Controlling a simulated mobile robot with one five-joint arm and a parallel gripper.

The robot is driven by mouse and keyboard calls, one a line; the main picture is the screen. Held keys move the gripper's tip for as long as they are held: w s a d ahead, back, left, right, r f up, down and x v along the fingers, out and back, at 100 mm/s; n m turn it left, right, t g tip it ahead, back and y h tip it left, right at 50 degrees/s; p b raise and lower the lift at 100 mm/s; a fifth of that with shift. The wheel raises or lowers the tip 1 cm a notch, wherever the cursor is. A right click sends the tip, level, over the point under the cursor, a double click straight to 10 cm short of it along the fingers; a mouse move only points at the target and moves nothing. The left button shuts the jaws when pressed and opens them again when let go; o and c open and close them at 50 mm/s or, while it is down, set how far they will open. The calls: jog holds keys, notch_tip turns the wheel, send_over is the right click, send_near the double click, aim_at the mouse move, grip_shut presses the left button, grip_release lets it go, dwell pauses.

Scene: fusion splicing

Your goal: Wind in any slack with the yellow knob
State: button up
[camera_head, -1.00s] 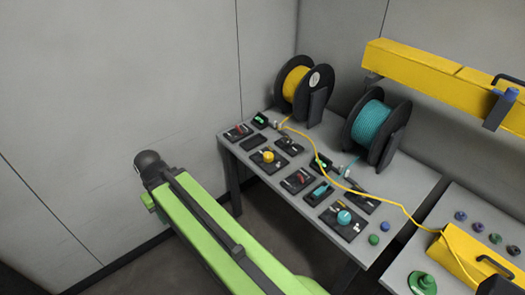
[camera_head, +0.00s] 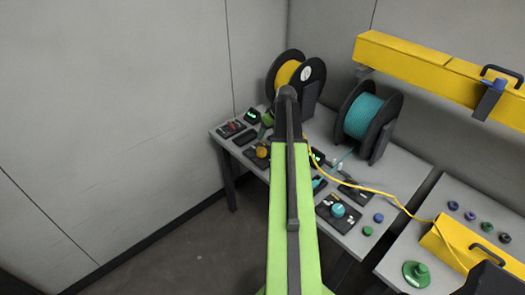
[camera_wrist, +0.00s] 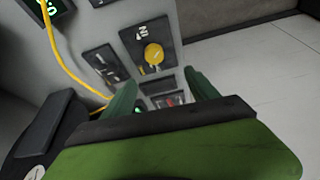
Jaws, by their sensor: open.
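The yellow knob (camera_head: 262,152) sits on a black panel on the grey bench, just left of my arm in the head view. In the wrist view the yellow knob (camera_wrist: 153,53) stands beyond and roughly between my fingertips, apart from them. My gripper (camera_wrist: 160,80) is open and empty, with two green fingers. The yellow spool (camera_head: 290,75) stands at the back of the bench, partly behind my arm. Its yellow cable (camera_head: 375,190) runs right to a yellow box; in the wrist view the cable (camera_wrist: 65,60) curves at the left.
A teal spool (camera_head: 360,115) stands right of the yellow one, with a teal knob (camera_head: 338,210) on a panel in front. A red switch panel (camera_head: 231,128) and a green display (camera_head: 253,114) are at the bench's left. A yellow beam (camera_head: 430,75) hangs at right.

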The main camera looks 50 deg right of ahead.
aim_at(262, 151)
jog(key=b+x, duration=0.5)
jog(key=d+b+x, duration=0.1)
jog(key=b+x, duration=1)
jog(key=x, duration=0.1)
jog(key=shift+s+d+f, duration=0.2)
jog(key=shift+d, duration=0.15)
jog(key=shift+r, duration=0.1)
jog(key=c, duration=1.2)
jog(key=shift+a, duration=0.25)
jog(key=shift+c, duration=0.8)
jog(key=shift+d, duration=0.15)
jog(key=shift+m+h, duration=0.3)
jog(key=shift+m, duration=0.1)
